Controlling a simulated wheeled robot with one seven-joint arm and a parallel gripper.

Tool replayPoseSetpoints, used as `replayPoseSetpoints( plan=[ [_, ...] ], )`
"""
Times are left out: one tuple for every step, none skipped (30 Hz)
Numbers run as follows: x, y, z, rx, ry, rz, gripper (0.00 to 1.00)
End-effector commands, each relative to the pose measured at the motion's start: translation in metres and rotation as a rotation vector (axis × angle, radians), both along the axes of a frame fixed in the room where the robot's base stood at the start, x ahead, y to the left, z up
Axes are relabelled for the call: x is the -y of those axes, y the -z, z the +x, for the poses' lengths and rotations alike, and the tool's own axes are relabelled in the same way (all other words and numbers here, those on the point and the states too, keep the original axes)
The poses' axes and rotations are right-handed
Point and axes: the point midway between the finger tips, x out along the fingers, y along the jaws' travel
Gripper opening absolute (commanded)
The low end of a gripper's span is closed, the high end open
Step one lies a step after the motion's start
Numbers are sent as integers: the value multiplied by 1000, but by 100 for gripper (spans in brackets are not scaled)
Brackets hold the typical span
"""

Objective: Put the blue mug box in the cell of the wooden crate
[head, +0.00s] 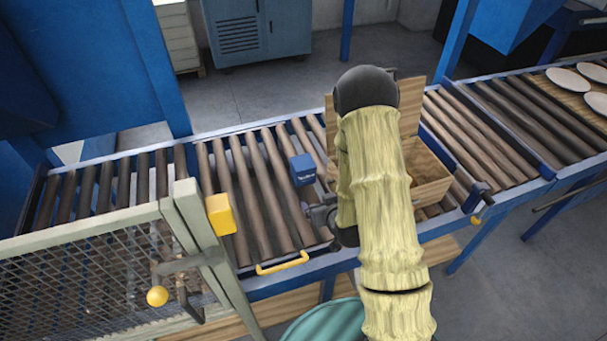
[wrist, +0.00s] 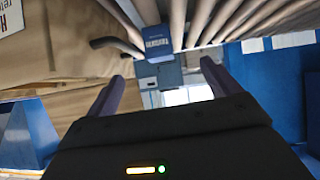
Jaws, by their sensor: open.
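The blue mug box (head: 303,169) stands on the roller conveyor, just left of my arm. In the wrist view the blue mug box (wrist: 158,44) lies beyond the fingertips, roughly centred between them, with a gap visible. My gripper (wrist: 160,82) is open, and nothing is between its fingers. In the head view my gripper (head: 318,214) is partly hidden by my arm, nearer the front edge than the box. The wooden crate (head: 431,192) stands on the conveyor to the right, its left part hidden behind my arm. The inside of its cells is mostly hidden.
A yellow handle (head: 282,263) is on the conveyor's front edge. White plates (head: 568,80) lie on a board at the far right.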

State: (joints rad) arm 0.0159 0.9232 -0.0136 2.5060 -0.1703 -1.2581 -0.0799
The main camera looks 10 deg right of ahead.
Motion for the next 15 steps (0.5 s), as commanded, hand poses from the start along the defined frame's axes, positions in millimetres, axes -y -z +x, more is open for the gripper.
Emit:
replayPoseSetpoints(
  plan=[
    [1, -4, 1, -10, 1, -4, 89],
    [1, -6, 1, -19, 3, -7, 89],
    [2, -9, 0, -32, 5, -10, 89],
    [2, -11, 0, -41, 8, -12, 89],
    [3, -13, 0, -52, 10, -15, 89],
    [4, -16, -1, -66, 12, -18, 89],
    [4, -18, -1, -77, 15, -22, 89],
    [5, -21, -2, -89, 18, -25, 89],
    [6, -25, -3, -106, 23, -28, 89],
    [7, -28, -4, -120, 27, -31, 89],
    [8, -31, -5, -135, 30, -35, 89],
    [9, -37, -7, -156, 36, -38, 89],
    [10, -42, -9, -174, 40, -42, 89],
    [11, -46, -12, -195, 46, -45, 89],
    [12, -54, -15, -223, 54, -50, 89]
  ],
)
